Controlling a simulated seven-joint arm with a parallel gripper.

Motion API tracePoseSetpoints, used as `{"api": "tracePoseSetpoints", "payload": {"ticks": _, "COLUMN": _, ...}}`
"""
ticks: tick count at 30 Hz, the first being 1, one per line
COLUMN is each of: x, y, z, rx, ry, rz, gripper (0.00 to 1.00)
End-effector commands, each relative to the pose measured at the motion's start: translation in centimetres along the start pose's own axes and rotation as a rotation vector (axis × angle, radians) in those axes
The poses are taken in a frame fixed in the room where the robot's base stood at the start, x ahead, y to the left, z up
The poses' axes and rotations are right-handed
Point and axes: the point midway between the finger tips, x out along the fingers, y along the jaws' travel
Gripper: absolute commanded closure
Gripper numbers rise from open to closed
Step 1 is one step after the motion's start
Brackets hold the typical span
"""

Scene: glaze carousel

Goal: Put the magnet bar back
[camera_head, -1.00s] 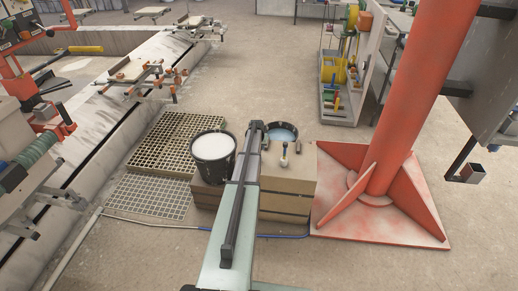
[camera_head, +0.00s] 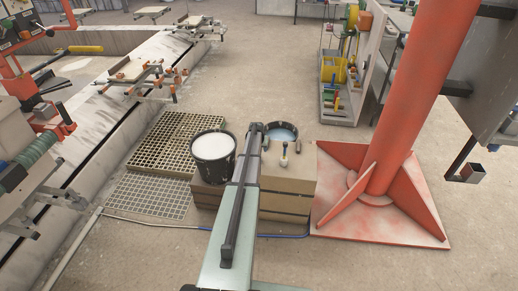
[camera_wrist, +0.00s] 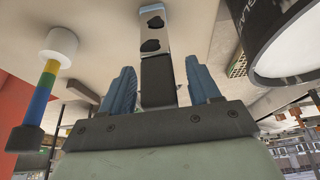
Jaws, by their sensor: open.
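In the wrist view, a bar with a black lower part and a shiny metal end with two dark patches, which looks like the magnet bar (camera_wrist: 155,40), lies between the fingers of my gripper (camera_wrist: 158,75). The two blue-grey fingers are open, with a visible gap on each side of the bar. Whether the bar rests on a surface is unclear. In the head view my arm reaches away towards the boxes and buckets, and I cannot make out the bar or the fingertips clearly.
A black bucket of white liquid (camera_head: 212,148) stands left of my arm, its rim also in the wrist view (camera_wrist: 285,30). A bucket (camera_head: 297,132) with bluish liquid is behind a brown box (camera_head: 290,185). A white-knobbed, colour-banded stick (camera_wrist: 48,80) stands nearby. An orange column (camera_head: 400,120) rises right.

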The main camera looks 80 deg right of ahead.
Motion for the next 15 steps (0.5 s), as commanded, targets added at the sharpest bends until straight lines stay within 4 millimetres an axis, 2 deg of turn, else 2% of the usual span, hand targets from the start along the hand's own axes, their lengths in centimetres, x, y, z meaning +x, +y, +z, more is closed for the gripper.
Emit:
{"api": "tracePoseSetpoints", "payload": {"ticks": 5, "x": -1.0, "y": 0.0, "z": -0.1, "rx": 0.000, "ry": 0.001, "rz": 0.000, "gripper": 0.38}}
{"api": "tracePoseSetpoints", "payload": {"ticks": 15, "x": -6.9, "y": 0.0, "z": 0.1, "rx": 0.000, "ry": 0.002, "rz": 0.000, "gripper": 0.38}}
